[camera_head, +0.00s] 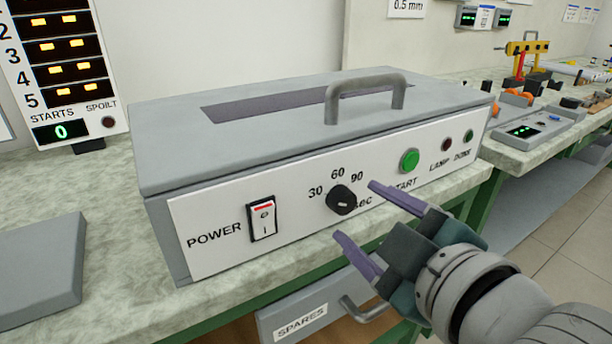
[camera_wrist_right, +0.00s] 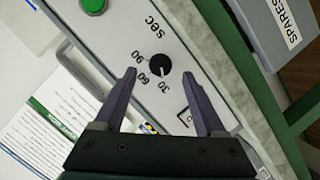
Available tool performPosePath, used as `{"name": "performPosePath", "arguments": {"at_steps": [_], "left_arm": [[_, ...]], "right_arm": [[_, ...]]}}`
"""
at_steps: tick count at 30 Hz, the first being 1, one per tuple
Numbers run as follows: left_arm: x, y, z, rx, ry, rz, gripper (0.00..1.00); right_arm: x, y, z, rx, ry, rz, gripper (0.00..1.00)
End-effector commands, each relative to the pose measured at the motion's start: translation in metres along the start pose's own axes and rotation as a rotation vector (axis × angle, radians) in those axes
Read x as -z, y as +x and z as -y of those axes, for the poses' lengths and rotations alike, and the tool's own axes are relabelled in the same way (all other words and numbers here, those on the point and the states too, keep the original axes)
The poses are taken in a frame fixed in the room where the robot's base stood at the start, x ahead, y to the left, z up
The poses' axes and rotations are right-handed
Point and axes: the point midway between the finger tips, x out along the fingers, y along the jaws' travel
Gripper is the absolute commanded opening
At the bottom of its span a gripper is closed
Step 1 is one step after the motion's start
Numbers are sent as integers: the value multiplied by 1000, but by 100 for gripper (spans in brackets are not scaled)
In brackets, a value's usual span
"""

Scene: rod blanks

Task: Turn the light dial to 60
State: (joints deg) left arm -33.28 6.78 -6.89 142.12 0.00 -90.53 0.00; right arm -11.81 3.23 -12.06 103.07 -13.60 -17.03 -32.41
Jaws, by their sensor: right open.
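The light dial (camera_head: 341,199) is a small round black knob on the white front panel of a grey box (camera_head: 160,215). The labels 30, 60 and 90 arc above it, with "sec" beside it. It also shows in the right wrist view (camera_wrist_right: 158,67), between the fingertips in the picture. I cannot tell clearly which number its small white mark points at. My right gripper (camera_head: 355,210) is open and empty, its purple fingers pointing at the panel around the dial, seemingly short of touching it. It also shows in the right wrist view (camera_wrist_right: 161,78). My left gripper is not in view.
A power switch (camera_head: 263,220) is left of the dial and a green start button (camera_head: 409,160) is to its right. A grey handle (camera_head: 366,88) tops the box. A spares drawer (camera_head: 300,312) is below the bench edge. A counter display (camera_head: 62,70) stands at the left.

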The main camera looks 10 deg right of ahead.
Motion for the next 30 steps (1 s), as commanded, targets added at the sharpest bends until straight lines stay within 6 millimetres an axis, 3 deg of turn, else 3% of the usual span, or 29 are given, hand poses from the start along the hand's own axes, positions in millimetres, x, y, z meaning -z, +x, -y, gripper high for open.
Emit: {"name": "performPosePath", "arguments": {"at_steps": [6,17,30], "left_arm": [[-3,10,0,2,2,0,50],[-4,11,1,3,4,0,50],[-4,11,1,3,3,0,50]], "right_arm": [[-1,30,1,0,0,0,73],[0,37,0,1,1,1,73],[0,37,0,1,1,1,26]]}}
